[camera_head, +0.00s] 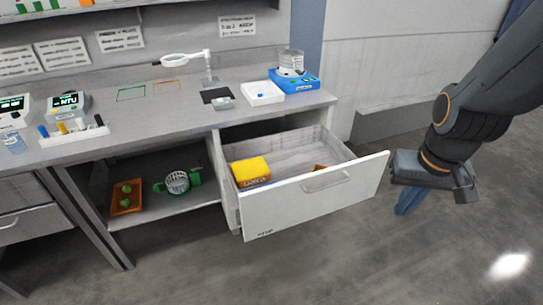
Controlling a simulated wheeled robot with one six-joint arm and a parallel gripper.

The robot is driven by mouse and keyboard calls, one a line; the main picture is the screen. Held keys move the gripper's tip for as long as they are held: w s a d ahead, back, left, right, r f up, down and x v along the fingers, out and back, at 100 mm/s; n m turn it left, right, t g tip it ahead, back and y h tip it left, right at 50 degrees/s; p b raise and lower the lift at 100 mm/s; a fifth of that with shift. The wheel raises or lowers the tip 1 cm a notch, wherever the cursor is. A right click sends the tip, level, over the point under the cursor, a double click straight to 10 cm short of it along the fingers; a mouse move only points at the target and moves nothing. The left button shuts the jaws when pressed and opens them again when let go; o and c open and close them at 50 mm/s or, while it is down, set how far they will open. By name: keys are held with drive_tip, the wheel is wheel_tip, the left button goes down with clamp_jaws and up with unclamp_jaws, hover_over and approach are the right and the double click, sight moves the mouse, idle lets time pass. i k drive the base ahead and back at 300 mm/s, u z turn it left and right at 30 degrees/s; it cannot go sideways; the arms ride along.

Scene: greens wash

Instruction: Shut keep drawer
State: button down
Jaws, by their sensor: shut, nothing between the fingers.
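The keep drawer (320,195) is pulled well out of the bench, its white front facing the open floor. A bar handle (325,181) is on its front. A yellow block (251,169) lies inside at the left, on or against an orange-brown item, and a small orange piece (319,168) shows near the front panel. My gripper (466,190) is shut and empty, to the right of the drawer front and apart from it. The fingertips are small and partly hidden by the gripper body.
The bench top (200,115) carries a blue device with a beaker (292,72), a white tray (262,93) and a magnifier lamp (186,60). Floor in front is clear.

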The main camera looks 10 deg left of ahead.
sight(300, 195)
drive_tip(key=z, duration=0.1)
drive_tip(key=k, duration=0.55)
drive_tip(key=u, duration=0.8)
drive_tip(key=i, duration=1.4)
drive_tip(key=z, duration=0.8)
